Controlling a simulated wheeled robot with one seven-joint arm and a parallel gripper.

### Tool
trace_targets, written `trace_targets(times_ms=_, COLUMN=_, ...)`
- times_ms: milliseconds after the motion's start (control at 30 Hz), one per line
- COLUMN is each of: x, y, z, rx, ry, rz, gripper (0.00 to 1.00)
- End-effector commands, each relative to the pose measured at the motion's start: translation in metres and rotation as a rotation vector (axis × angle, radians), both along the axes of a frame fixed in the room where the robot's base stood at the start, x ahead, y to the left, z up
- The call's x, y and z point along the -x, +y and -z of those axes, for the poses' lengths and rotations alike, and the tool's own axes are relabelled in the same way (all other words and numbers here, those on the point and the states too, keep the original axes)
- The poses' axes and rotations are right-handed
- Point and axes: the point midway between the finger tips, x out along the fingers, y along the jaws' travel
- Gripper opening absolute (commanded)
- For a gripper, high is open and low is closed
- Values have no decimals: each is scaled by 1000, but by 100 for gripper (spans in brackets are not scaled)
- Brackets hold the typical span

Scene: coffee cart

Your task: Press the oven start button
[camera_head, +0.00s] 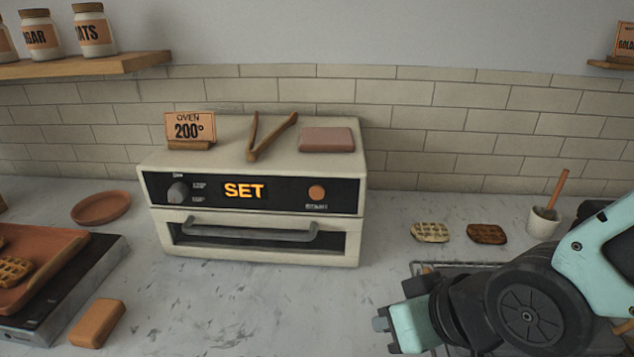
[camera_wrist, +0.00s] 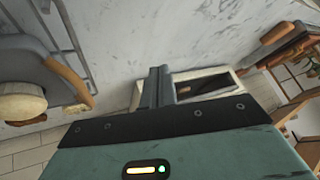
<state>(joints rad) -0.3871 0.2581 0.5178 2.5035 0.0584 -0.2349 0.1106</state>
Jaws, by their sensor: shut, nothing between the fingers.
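The cream oven (camera_head: 255,225) stands on the counter against the tiled wall. Its dark front panel has a knob (camera_head: 177,192) at the left, a lit display (camera_head: 244,190) reading SET, and a round orange button (camera_head: 317,192) at the right with a small label below it, too small to read surely. The door below, with its handle (camera_head: 250,234), is closed. My gripper (camera_head: 380,322) is in front of the oven and to its right, apart from it. In the wrist view my gripper (camera_wrist: 159,84) is shut and empty, with part of the oven (camera_wrist: 205,84) behind it; the button is not seen there.
Tongs (camera_head: 268,136), a pinkish block (camera_head: 326,139) and a 200° sign (camera_head: 190,128) are on the oven top. An orange block (camera_head: 97,322) lies front left. Counter before the oven is clear.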

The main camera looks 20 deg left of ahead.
Motion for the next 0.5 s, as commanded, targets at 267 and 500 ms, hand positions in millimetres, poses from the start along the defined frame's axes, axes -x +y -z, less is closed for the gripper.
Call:
trace_targets(times_ms=267, x=-22, y=86, z=-43, rx=-488, ry=-122, rz=69, gripper=0)
trace_targets(times_ms=500, x=-29, y=107, z=-73, rx=-742, ry=-167, rz=143, gripper=0)
